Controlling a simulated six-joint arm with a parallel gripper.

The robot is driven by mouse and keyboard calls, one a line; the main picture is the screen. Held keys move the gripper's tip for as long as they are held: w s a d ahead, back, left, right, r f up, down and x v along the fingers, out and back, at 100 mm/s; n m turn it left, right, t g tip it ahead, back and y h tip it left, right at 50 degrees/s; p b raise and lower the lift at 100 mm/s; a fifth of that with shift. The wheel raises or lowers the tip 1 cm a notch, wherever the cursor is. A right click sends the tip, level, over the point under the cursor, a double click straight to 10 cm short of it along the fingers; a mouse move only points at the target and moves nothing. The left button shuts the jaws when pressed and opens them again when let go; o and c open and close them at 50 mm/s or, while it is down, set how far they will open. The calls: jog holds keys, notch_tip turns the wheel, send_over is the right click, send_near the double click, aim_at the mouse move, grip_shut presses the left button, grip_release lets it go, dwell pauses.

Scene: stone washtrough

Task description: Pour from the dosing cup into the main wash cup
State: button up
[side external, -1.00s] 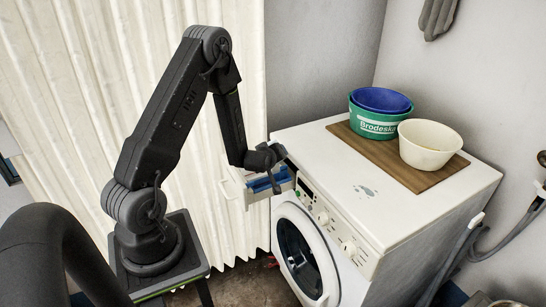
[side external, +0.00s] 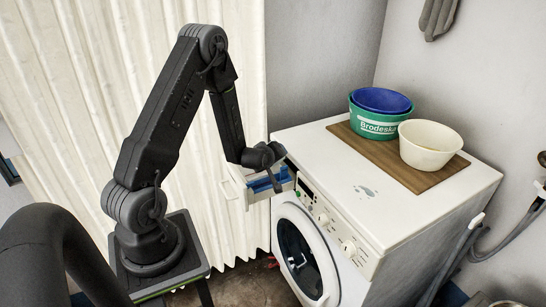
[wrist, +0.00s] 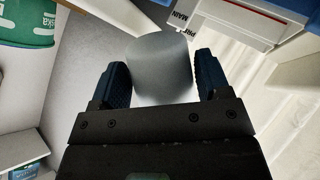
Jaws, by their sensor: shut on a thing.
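My gripper (wrist: 160,63) is shut on a smooth grey dosing cup (wrist: 158,58), with a dark blue finger pad on each side of it. The cup's opening and contents do not show, and I cannot tell its exact tilt. The open detergent drawer (wrist: 232,18) lies beyond the cup at the upper right of the wrist view, with a label reading MAIN and PRE. In the side view my gripper (side external: 266,155) is just above the drawer (side external: 238,190), which has blue parts inside. The cup cannot be made out there. I cannot single out the main wash cup.
The white washing machine (side external: 400,220) carries a wooden board (side external: 373,150) with a green tub (side external: 372,125), a blue bowl (side external: 382,99) and a cream bowl (side external: 429,145). A pale curtain (side external: 80,90) hangs behind the arm.

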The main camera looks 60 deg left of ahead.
jog(key=shift+a+n+h, duration=0.1)
jog(key=shift+n+h, duration=0.3)
dwell(0.8)
jog(key=shift+s+a+t+h, duration=0.1)
jog(key=shift+t+h, duration=0.2)
jog(key=shift+s+a+n+t+h, duration=0.15)
jog(key=shift+n+t+h, duration=0.1)
jog(key=shift+n+h, duration=0.3)
jog(key=shift+a+n+t+h, duration=0.1)
jog(key=shift+n+t+h, duration=0.15)
jog(key=shift+n+h, duration=0.3)
dwell(2.1)
jog(key=shift+a+r+n+h, duration=0.15)
jog(key=shift+n+h, duration=0.15)
jog(key=shift+r+t, duration=0.1)
jog(key=shift+t, duration=0.2)
dwell(0.8)
jog(key=shift+s+a+r+n+h, duration=0.15)
jog(key=shift+n+h, duration=0.15)
jog(key=shift+h, duration=0.1)
dwell(0.8)
jog(key=shift+a+r+n+t, duration=0.2)
jog(key=shift+n+t, duration=0.1)
